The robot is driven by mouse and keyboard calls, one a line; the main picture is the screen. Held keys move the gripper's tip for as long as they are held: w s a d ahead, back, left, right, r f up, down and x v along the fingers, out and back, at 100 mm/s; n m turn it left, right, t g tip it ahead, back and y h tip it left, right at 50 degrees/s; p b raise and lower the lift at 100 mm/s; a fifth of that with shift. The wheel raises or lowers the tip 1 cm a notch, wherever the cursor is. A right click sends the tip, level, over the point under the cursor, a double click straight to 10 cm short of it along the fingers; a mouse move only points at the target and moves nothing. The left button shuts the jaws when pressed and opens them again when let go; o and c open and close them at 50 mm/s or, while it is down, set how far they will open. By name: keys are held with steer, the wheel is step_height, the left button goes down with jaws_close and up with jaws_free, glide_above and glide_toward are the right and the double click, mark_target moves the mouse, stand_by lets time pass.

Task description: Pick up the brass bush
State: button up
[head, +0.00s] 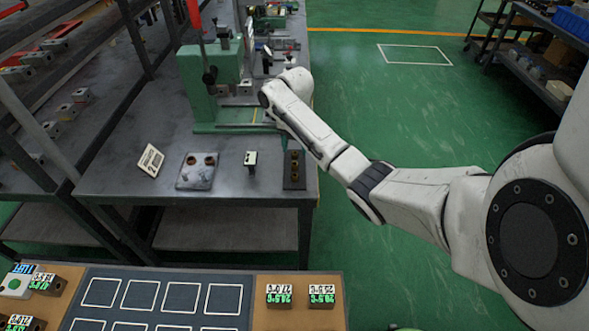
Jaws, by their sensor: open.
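Small brass-coloured round pieces, which look like bushes (295,167), sit in a row in a narrow dark tray (288,184) near the right front corner of the grey bench. A light grey plate (196,184) to its left has two brownish rings (209,161) along its far side and two small dark marks nearer the front; I cannot tell whether the rings are bushes or holes. My white arm reaches in from the right, and its far end is over the bench's right edge, beyond the dark tray. I cannot make out my gripper there; the arm seems to hide it.
A green press (210,75) stands behind on the bench (120,181). A small black-and-white block (250,158) and a tilted white card (150,160) flank the plate. A wooden-edged panel (262,312) with displays lies in front. Dark racks stand left.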

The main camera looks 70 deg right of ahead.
mark_target(295, 164)
steer(key=shift+w+d+f+p, duration=0.1)
steer(key=shift+f+p, duration=0.35)
steer(key=shift+f, duration=3.15)
jaws_close()
